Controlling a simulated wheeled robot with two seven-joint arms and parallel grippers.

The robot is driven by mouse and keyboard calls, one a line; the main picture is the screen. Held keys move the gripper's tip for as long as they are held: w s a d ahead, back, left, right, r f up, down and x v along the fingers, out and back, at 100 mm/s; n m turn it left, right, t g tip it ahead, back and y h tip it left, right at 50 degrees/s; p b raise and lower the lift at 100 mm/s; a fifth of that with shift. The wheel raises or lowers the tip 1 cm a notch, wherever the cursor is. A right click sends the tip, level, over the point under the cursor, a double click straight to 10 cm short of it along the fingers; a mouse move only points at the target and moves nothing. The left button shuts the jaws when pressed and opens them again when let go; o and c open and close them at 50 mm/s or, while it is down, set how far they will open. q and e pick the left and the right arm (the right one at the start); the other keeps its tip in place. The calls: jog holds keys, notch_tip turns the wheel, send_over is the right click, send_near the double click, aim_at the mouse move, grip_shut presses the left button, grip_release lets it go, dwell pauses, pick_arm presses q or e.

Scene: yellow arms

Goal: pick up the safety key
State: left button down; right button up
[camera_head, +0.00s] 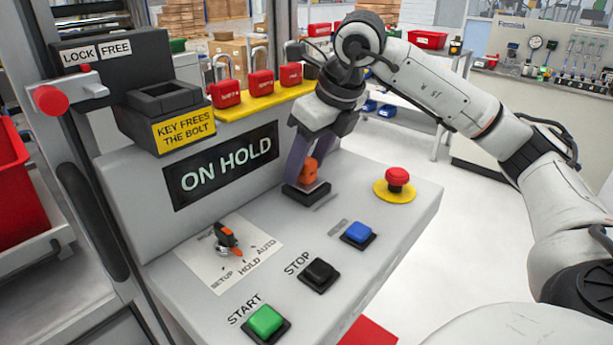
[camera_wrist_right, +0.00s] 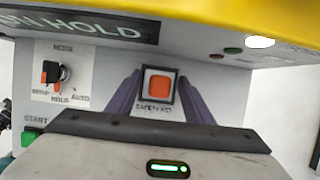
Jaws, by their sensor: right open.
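The safety key (camera_head: 309,169) appears as an orange block standing in a black square holder (camera_head: 306,194) on the sloped grey console. In the right wrist view the orange key (camera_wrist_right: 159,87) is seen end-on inside its dark frame, with a small label below it. My right gripper (camera_head: 307,163) reaches down over it with its purple fingers. The fingers stand open, one on each side of the key, with visible gaps in the right wrist view. The near finger and the holder hide part of the key's lower end. My left gripper is not in view.
The console bears a mode selector (camera_head: 228,238), a green start button (camera_head: 266,321), a black stop button (camera_head: 319,273), a blue button (camera_head: 358,234) and a red emergency stop (camera_head: 397,178). A black key slot box (camera_head: 158,104) stands left.

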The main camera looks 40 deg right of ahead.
jog(key=c, duration=1.2)
